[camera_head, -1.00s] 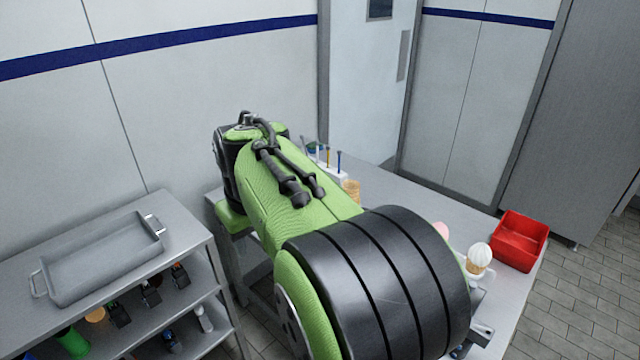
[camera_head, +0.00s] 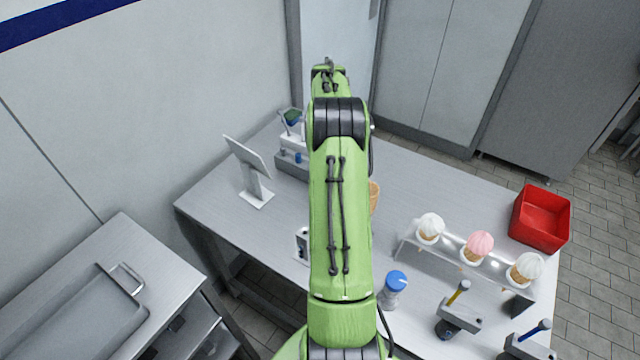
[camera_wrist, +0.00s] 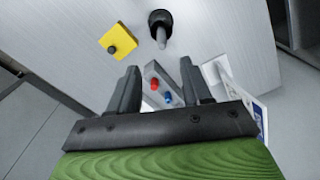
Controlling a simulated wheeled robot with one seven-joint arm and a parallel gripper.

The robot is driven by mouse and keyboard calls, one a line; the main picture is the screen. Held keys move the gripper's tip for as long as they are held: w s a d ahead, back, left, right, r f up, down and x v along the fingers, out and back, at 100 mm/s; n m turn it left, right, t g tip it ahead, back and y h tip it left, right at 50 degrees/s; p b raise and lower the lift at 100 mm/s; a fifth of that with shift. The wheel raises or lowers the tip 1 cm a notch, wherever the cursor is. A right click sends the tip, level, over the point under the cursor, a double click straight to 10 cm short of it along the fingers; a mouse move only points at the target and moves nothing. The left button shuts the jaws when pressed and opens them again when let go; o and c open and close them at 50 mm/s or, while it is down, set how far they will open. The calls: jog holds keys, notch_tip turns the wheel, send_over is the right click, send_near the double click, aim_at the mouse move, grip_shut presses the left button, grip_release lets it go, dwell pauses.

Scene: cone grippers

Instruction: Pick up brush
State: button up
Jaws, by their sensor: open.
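I cannot pick out a brush for certain in either view. My gripper (camera_wrist: 157,72) is open and empty in the wrist view, above the tabletop. A grey block with a red and a blue knob (camera_wrist: 165,84) shows between and beyond its fingers. A black round-ended item with a grey shaft (camera_wrist: 160,28) is ahead of the fingers, and a yellow square with a black knob (camera_wrist: 117,41) lies to its left. In the head view my arm hides the gripper and part of the table.
The steel table (camera_head: 415,180) bears a white stand (camera_head: 252,175), a grey holder (camera_head: 292,163), a blue-capped shaker (camera_head: 393,288), an ice-cream cone rack (camera_head: 450,262) and a red bin (camera_head: 541,217). Two tools, yellow-handled (camera_head: 457,315) and blue-handled (camera_head: 527,345), stand at the front right. A shelf unit (camera_head: 165,250) is at left.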

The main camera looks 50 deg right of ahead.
notch_tip(320, 180, down, 14)
jog(key=shift+a+f, duration=0.15)
jog(key=shift+f, duration=0.05)
jog(key=shift+a+r, duration=0.1)
jog(key=shift+c, duration=0.5)
grip_shut()
